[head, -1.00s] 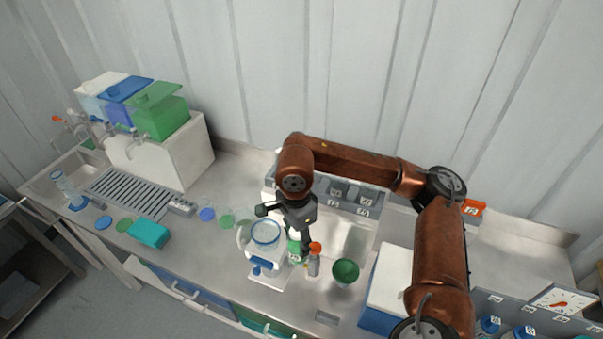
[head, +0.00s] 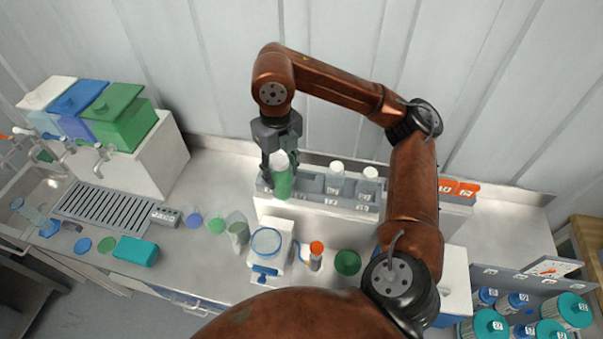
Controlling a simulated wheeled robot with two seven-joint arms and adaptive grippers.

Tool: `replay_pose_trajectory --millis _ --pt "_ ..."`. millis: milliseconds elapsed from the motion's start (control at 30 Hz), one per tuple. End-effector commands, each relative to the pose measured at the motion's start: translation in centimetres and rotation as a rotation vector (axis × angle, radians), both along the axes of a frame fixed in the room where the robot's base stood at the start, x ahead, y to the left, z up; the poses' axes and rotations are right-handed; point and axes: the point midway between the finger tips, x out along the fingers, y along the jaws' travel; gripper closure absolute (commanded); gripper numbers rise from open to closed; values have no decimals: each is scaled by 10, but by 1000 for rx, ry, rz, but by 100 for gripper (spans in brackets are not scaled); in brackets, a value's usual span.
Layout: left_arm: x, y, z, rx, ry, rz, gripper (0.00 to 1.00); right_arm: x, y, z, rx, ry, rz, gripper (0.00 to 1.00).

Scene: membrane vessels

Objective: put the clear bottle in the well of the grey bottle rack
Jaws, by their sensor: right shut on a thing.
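My right gripper (head: 281,158) is shut on a green bottle with a white cap (head: 282,183) and holds it upright at the left end of the grey bottle rack (head: 333,209). I cannot tell whether its base is inside a well or just above it. Two clear bottles with white caps, one left (head: 335,179) and one right (head: 368,186), stand in the rack to the right. A small clear bottle with an orange cap (head: 315,262) stands in front of the rack. My left gripper is not in view.
A white device with a round clear vessel (head: 267,243) stands before the rack, beside a green cup (head: 347,262). A clear beaker (head: 237,232) is to the left. Green, blue and white tanks (head: 120,118) stand far left. Blue and teal jars (head: 488,327) are at lower right.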

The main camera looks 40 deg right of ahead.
Motion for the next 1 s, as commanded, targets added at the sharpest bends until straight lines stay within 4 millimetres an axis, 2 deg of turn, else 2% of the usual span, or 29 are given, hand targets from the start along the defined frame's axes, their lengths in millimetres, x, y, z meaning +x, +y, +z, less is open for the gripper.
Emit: replay_pose_trajectory --millis 267,400,500,800,1000 --pt "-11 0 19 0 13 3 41 25 -62 -27 0 5 -5 90" --pt "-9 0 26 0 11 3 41 33 -83 -53 -2 6 -2 90" --pt "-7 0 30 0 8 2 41 38 -94 -67 0 4 -2 90" --pt "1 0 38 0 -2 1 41 45 -112 -91 0 4 -3 90" --pt "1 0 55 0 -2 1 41 45 -110 -115 1 1 1 90"
